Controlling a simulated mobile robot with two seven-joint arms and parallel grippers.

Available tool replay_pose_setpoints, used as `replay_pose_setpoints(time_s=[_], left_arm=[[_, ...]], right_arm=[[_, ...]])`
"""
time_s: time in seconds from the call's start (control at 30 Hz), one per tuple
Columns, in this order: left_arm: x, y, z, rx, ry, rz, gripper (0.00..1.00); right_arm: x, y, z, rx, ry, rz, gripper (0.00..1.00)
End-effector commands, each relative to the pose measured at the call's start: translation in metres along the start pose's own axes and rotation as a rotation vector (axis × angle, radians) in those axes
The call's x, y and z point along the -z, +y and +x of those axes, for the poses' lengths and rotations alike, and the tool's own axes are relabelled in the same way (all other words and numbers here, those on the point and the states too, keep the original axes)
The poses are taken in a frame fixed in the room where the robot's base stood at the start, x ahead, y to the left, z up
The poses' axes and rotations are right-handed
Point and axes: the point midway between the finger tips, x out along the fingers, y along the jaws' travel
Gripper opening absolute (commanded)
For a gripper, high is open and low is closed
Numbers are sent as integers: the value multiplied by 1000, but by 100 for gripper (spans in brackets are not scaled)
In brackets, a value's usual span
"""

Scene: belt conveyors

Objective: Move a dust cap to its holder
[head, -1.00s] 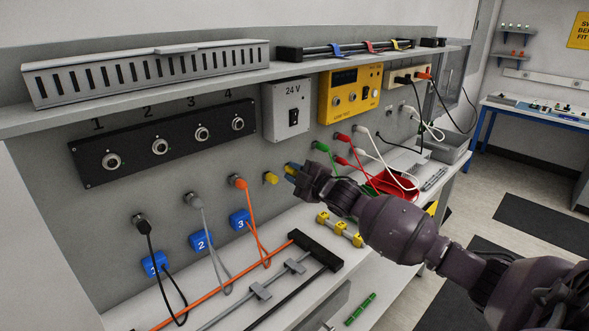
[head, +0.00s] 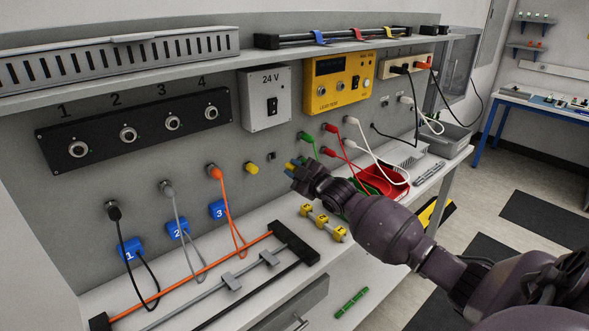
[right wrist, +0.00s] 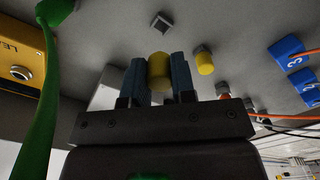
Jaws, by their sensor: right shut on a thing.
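My right gripper (head: 293,165) is shut on a yellow dust cap, seen between its blue fingers in the right wrist view (right wrist: 159,70). The held cap is clear of the grey wall panel, near a bare square socket (head: 271,156), which also shows in the wrist view (right wrist: 162,22). A second yellow cap (head: 252,168) sits on the panel to the left of that socket; it shows in the wrist view too (right wrist: 204,62). Nothing in view is clearly marked as the cap holder. My left gripper is not in view.
Plugged cables with blue numbered tags (head: 178,229) hang at left. Green (head: 307,137), red (head: 328,152) and white cables hang at right, near a red tray (head: 385,182). A shelf overhangs the panel.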

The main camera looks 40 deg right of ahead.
Motion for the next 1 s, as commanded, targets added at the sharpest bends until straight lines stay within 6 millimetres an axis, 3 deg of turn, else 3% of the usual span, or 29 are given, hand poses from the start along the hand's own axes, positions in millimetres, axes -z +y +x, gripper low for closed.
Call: replay_pose_setpoints(time_s=[0.7,1.0], left_arm=[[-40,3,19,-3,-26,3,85],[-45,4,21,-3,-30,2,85]], right_arm=[[-2,-2,46,1,0,14,0],[0,0,54,0,0,15,0]])
